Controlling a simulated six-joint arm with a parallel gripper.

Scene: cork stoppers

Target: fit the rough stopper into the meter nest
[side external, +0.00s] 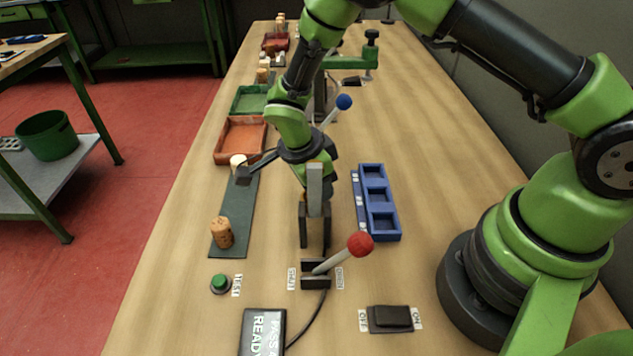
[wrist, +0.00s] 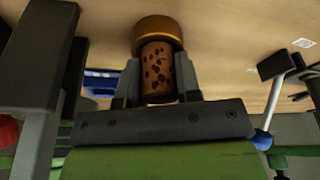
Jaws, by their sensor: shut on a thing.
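My gripper (wrist: 158,62) is shut on a brown, dark-speckled cork, the rough stopper (wrist: 157,82), seen between the two fingers in the wrist view. A brass-coloured round cup, apparently the meter nest (wrist: 158,28), lies at the stopper's far end and in line with it. The stopper's end meets or overlaps the cup's rim; I cannot tell how deep it sits.
A cork (side external: 221,233) stands on the dark green mat (side external: 232,205); a paler one (side external: 238,160) is at its far end. A blue three-pocket tray (side external: 362,205) is right of my gripper. A red-knobbed lever (side external: 359,244) is in front, a blue-knobbed lever (side external: 344,102) behind.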

